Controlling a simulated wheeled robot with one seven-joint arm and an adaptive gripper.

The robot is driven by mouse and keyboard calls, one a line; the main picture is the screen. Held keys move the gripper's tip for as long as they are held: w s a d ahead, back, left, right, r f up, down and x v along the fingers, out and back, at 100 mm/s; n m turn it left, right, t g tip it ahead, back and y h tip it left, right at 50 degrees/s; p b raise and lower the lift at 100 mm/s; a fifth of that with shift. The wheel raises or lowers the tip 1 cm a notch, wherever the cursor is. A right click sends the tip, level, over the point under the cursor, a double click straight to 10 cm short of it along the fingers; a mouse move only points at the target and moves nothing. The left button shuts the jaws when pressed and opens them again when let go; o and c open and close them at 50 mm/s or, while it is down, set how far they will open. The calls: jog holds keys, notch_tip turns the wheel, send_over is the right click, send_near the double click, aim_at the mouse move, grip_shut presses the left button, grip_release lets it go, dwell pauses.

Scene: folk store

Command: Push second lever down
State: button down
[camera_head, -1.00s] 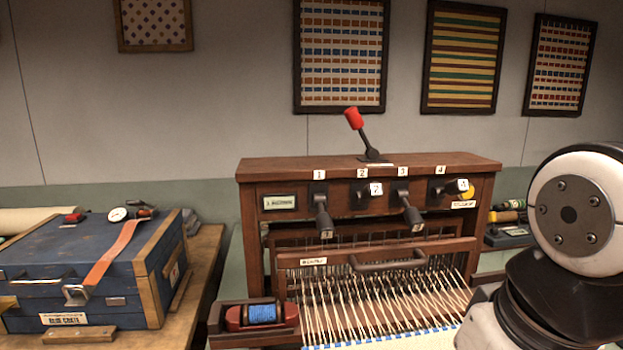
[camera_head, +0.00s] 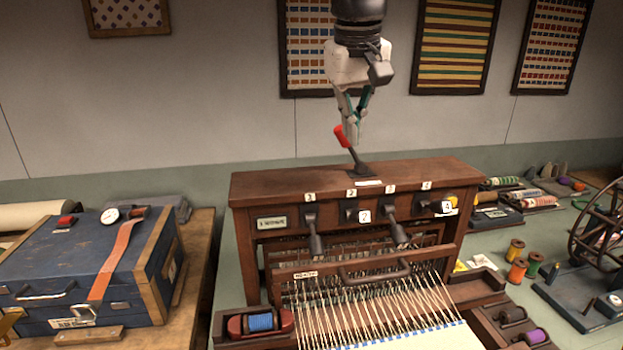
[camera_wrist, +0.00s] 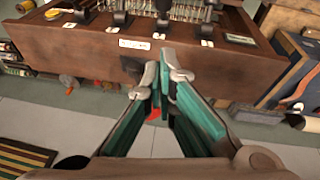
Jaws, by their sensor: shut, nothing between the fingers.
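A dark wooden loom (camera_head: 330,183) carries a row of black levers under number tags on its front. The second lever (camera_head: 350,212) sticks out toward the camera, with a white number tag on its end. The first lever (camera_head: 314,240) and third lever (camera_head: 397,232) hang down at a slant. The fourth lever (camera_head: 433,206) sticks out like the second. My gripper (camera_head: 354,138) is shut and empty above the loom, beside a red-handled lever (camera_head: 340,136) on top; whether they touch is unclear. In the wrist view the fingertips (camera_wrist: 160,82) meet, with red showing behind them.
A blue crate (camera_head: 60,290) stands on a bench at left. Thread spools (camera_head: 516,270) and a wheel device (camera_head: 600,240) lie on the table at right. A tray with a blue spool (camera_head: 260,322) is at the loom's front left. Taut threads (camera_head: 370,310) run below the levers.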

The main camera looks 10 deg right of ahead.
aim_at(357, 215)
jog(key=x, duration=0.3)
jog(key=s+p+x, duration=0.1)
jog(key=x, duration=0.3)
jog(key=s+p+x, duration=0.1)
jog(key=x, duration=0.2)
jog(key=shift+s+d+f, duration=0.1)
jog(key=shift+d+f, duration=0.1)
jog(key=shift+f, duration=0.4)
jog(key=shift+s+d+f, duration=0.1)
jog(key=shift+s+f, duration=0.1)
jog(key=shift+f, duration=0.4)
jog(key=shift+s+f+t, duration=0.15)
jog(key=shift+s+t, duration=0.05)
jog(key=shift+t, duration=0.1)
